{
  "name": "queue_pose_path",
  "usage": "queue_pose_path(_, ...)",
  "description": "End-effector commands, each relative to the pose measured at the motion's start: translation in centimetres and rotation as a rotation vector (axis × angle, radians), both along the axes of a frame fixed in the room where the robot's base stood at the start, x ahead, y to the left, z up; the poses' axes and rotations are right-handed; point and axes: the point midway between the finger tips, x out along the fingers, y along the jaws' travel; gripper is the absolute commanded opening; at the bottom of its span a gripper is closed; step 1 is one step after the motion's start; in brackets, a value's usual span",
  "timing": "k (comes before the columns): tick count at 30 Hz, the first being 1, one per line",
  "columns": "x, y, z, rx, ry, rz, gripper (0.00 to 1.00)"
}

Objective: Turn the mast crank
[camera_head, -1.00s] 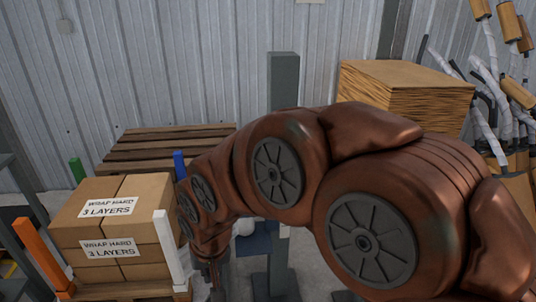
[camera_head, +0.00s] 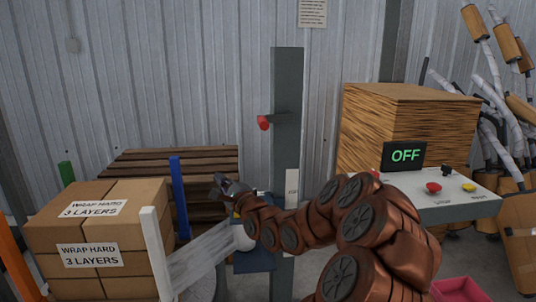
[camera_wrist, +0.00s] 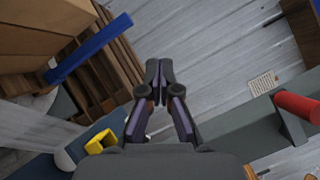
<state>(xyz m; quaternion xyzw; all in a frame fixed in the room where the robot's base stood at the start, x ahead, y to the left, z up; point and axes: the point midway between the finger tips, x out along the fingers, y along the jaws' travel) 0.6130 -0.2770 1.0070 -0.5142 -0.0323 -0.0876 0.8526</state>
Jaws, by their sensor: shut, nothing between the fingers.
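The mast crank, a red cylindrical handle (camera_head: 264,123) on a short dark arm, sticks out from the upper part of the grey upright mast (camera_head: 287,155) in the head view. In the wrist view the red handle (camera_wrist: 298,105) is at the right edge, beside the grey mast (camera_wrist: 225,133). My gripper (camera_head: 217,184) is below and left of the crank in the head view, apart from it. In the wrist view my gripper (camera_wrist: 160,72) has its fingertips together and empty, with the handle off to their right.
Boxes (camera_head: 95,225) stand at left among coloured posts, with stretched wrap film (camera_head: 200,262) running toward the mast. A wooden pallet (camera_head: 135,165) is behind. A control panel (camera_head: 440,200) with an "OFF" display (camera_head: 405,156) and a wooden stack (camera_head: 385,130) are at right.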

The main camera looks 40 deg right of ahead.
Motion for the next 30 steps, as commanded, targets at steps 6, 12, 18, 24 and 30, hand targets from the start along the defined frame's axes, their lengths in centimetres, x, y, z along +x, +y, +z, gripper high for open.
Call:
queue_pose_path(6, -4.6, -7.8, -0.7, 0.291, -0.385, -0.019, 0.0)
queue_pose_path(12, -9.4, -11.9, -0.4, 0.44, -0.636, 0.023, 0.0)
queue_pose_path(18, -11.3, -13.2, -0.1, 0.49, -0.729, 0.051, 0.0)
queue_pose_path(24, -10.5, -13.5, 1.1, 0.489, -0.734, 0.056, 0.0)
queue_pose_path(30, -8.8, -14.1, 2.7, 0.485, -0.731, 0.056, 0.0)
